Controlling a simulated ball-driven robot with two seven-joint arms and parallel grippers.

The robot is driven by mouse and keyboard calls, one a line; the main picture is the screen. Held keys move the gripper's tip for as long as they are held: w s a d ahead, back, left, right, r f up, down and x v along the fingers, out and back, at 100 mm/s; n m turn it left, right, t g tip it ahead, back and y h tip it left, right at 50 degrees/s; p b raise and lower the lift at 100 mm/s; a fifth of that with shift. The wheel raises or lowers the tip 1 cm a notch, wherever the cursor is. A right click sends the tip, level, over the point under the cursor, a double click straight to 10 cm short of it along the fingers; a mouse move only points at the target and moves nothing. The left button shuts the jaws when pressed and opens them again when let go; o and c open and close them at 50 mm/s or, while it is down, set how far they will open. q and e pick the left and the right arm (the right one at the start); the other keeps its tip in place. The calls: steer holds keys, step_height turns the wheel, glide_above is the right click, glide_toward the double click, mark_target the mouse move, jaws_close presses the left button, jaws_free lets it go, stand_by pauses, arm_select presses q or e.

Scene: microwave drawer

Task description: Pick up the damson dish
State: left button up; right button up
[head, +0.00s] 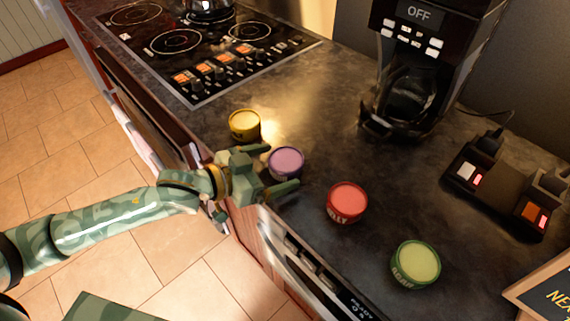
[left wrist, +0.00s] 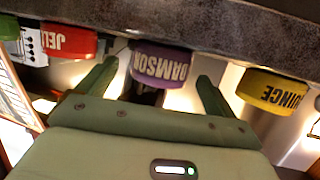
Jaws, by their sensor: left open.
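The damson dish (head: 286,160) is a small round purple dish on the dark counter, between the yellow dish and the red dish. In the left wrist view the damson dish (left wrist: 161,66) appears upside down, with DAMSON lettering on its side. My left gripper (head: 281,167) is at the counter's front edge, open. Its two fingers point at the dish, one on each side. In the left wrist view the dish lies between the fingertips of my left gripper (left wrist: 157,72), with a visible gap on the right side. My right gripper is not in view.
A yellow dish (head: 244,124) marked QUINCE (left wrist: 276,92) stands close to the far finger. A red dish (head: 347,201) and a green dish (head: 416,263) stand to the right. A cooktop (head: 200,45), coffee maker (head: 425,75) and power strip (head: 500,190) stand behind.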

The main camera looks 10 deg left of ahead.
mark_target(286, 163)
arm_select(q)
steer(key=x, duration=0.2)
steer(key=b+x, duration=0.1)
steer(key=shift+w+d+f, duration=0.2)
steer(key=shift+w+f, duration=0.1)
steer(key=shift+f, duration=0.05)
steer(key=shift+w, duration=0.1)
steer(key=shift+r, duration=0.1)
steer(key=shift+c, duration=0.5)
steer(key=c, duration=1)
steer(key=shift+c, duration=0.6)
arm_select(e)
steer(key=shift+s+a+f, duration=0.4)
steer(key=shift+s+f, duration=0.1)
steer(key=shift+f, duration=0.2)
